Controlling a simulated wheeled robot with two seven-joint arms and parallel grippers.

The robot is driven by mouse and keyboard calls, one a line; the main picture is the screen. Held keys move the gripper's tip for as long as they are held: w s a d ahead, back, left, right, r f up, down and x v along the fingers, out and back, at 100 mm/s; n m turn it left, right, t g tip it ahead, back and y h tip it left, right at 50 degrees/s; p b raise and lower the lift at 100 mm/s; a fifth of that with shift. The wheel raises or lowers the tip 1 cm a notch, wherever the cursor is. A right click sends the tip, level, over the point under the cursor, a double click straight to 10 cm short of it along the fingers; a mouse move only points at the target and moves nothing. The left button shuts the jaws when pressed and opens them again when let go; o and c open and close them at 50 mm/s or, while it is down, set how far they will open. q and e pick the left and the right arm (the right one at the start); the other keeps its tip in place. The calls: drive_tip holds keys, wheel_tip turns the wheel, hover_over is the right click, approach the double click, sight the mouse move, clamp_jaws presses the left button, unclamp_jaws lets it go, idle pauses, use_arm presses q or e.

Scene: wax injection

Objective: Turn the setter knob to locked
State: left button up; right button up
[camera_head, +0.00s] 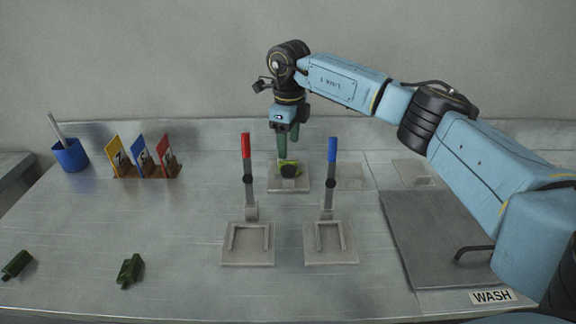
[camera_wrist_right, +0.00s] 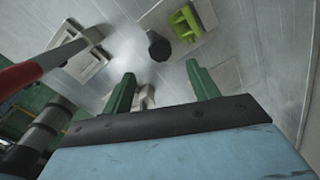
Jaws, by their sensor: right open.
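A dark round knob (camera_head: 289,171), which I take to be the setter knob, sits at the front of a small grey plate (camera_head: 302,188) at the back middle of the table. A yellow-green piece (camera_head: 283,162) is just behind it. In the right wrist view the knob (camera_wrist_right: 158,45) and the green piece (camera_wrist_right: 186,22) show apart from each other. My right gripper (camera_head: 288,154) points down over this spot. Its green fingers (camera_wrist_right: 160,72) are spread and empty, with the knob beyond the gap between them. I cannot tell whether the knob is locked. My left gripper is out of view.
A red-handled lever (camera_head: 247,146) and a blue-handled lever (camera_head: 332,150) stand upright in front, left and right of the knob. A blue cup (camera_head: 70,157), coloured cards (camera_head: 143,160) and dark green pieces (camera_head: 130,269) are on the left. A WASH label (camera_head: 492,296) is right.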

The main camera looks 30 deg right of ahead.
sight(289, 168)
wheel_tip(289, 168, down, 6)
drive_tip(key=shift+f, duration=0.8)
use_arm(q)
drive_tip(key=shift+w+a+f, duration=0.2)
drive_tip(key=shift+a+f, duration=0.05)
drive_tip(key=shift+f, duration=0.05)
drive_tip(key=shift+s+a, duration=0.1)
use_arm(e)
drive_tip(key=shift+c, duration=0.4)
drive_tip(key=c, duration=0.9)
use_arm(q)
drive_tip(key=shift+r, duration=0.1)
